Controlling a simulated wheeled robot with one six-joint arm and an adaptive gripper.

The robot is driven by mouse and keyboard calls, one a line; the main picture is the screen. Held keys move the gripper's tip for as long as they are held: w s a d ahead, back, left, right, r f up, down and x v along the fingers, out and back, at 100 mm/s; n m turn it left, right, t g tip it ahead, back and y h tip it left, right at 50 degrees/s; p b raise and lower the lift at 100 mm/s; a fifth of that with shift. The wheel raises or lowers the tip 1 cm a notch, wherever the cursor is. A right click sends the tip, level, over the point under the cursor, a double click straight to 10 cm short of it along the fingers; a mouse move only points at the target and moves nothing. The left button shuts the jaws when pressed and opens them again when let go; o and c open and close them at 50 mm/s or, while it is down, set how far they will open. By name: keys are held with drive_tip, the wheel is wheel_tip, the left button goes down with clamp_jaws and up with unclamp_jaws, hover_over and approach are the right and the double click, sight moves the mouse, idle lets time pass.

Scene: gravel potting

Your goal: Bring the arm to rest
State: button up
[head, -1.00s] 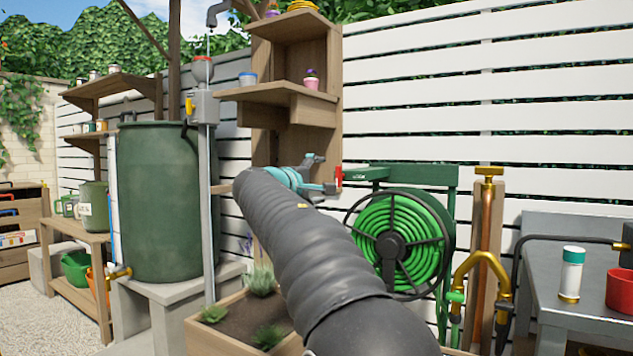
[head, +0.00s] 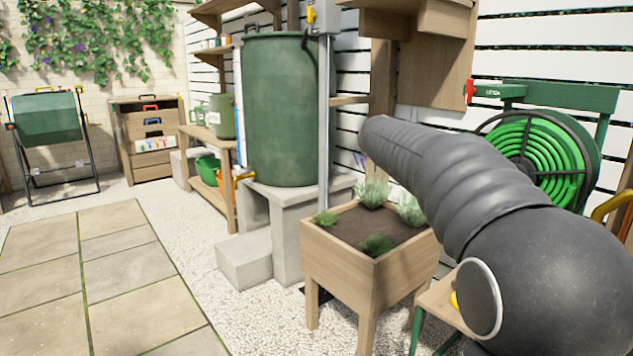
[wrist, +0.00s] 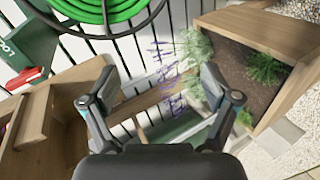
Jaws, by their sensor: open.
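My arm, in a ribbed dark sleeve, reaches from the lower right of the head view toward the planter and fence, and its far end hides my gripper there. In the wrist view my gripper (wrist: 160,100) is open, its two fingers spread wide with nothing between them. Beyond the fingers are fence slats and purple flowers. The wooden planter (head: 345,262) with several green plants stands below and left of my arm; in the wrist view the planter (wrist: 270,28) is at the right. I see no contact between my gripper and anything.
The green hose reel (head: 535,155) is close to the right of my arm. The green rain barrel (head: 280,115) stands on concrete blocks (head: 245,262). A wooden shelf unit (head: 435,75) is behind my arm. Paving (head: 130,275) at the left is clear, with a compost tumbler (head: 45,120) beyond.

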drive_tip(key=s+a+f+m+g+y+p, duration=0.1)
drive_tip(key=s+f, duration=0.4)
drive_tip(key=s, duration=0.8)
drive_tip(key=s+a+f+m+g+y+p, duration=0.1)
drive_tip(key=s+a+f+y, duration=0.4)
drive_tip(key=s, duration=0.9)
drive_tip(key=s+a+f+m+y+p, duration=0.3)
drive_tip(key=s+a+f+m, duration=0.1)
drive_tip(key=s, duration=0.9)
drive_tip(key=shift+s+a+f+g, duration=0.25)
drive_tip(key=shift+a+f+g, duration=0.15)
drive_tip(key=shift+a+f, duration=0.2)
